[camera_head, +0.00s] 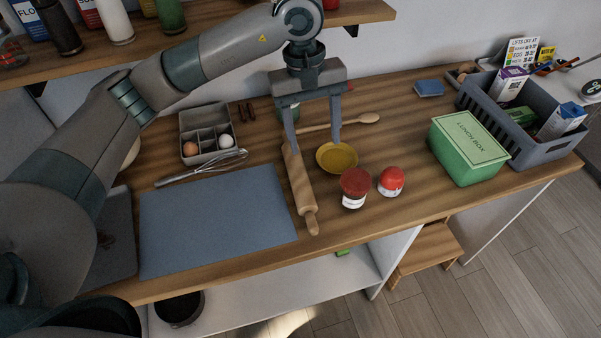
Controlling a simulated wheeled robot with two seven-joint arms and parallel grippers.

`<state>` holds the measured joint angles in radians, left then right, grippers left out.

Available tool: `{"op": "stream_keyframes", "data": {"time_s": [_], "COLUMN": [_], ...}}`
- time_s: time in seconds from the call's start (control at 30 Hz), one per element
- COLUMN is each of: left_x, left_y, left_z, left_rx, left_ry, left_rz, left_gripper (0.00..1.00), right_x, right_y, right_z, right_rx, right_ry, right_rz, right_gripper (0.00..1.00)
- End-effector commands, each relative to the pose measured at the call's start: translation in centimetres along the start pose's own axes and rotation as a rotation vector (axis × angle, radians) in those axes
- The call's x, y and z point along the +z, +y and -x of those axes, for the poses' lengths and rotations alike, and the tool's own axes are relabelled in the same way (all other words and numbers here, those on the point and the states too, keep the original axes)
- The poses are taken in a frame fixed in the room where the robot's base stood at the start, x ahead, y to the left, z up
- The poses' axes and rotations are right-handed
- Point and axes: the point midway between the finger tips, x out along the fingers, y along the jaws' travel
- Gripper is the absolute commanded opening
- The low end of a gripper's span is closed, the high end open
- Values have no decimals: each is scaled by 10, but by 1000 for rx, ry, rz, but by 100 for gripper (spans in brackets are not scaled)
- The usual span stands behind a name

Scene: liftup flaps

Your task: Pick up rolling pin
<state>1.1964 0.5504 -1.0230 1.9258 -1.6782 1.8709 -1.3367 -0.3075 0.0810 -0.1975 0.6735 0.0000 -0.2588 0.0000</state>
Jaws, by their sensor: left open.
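The wooden rolling pin (299,188) lies on the wooden counter, with its near handle toward the counter's front edge. It lies between the blue-grey mat and the yellow dish. My left gripper (314,145) is open and points down over the pin's far end. Its left finger overlaps the pin's far end in the picture, and its right finger is to the right, near the yellow dish. Nothing is held between the fingers. I cannot tell whether a finger touches the pin. My right gripper is not in view.
A yellow dish (337,158), red-lidded jars (355,188) and a wooden spoon (357,121) lie close by. A whisk (203,168), an egg box (207,134) and the mat (216,220) are left. A green lunch box (467,148) and grey basket (540,155) are right.

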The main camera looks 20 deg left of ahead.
Motion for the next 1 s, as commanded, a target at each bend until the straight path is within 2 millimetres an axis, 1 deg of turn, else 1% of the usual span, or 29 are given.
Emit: {"op": "stream_keyframes", "data": {"time_s": [0.03,0.1,0.2,0.6,0.77,0.87,1.0], "left_x": [-12,-23,-30,-31,-32,-33,-35], "left_y": [-8,-16,-23,-23,-25,-26,-29], "left_z": [5,12,16,15,4,-8,-31], "left_rx": [-35,-72,-99,-102,-104,-103,-104], "left_ry": [44,83,110,110,109,108,107], "left_rz": [-1,-5,-5,-5,-5,-4,-5], "left_gripper": [58,58,58,58,58,58,58], "right_x": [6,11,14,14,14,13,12], "right_y": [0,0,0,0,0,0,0], "right_z": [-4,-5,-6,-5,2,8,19], "right_rx": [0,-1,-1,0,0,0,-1], "right_ry": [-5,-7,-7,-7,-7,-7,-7], "right_rz": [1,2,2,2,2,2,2], "right_gripper": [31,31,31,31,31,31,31]}}
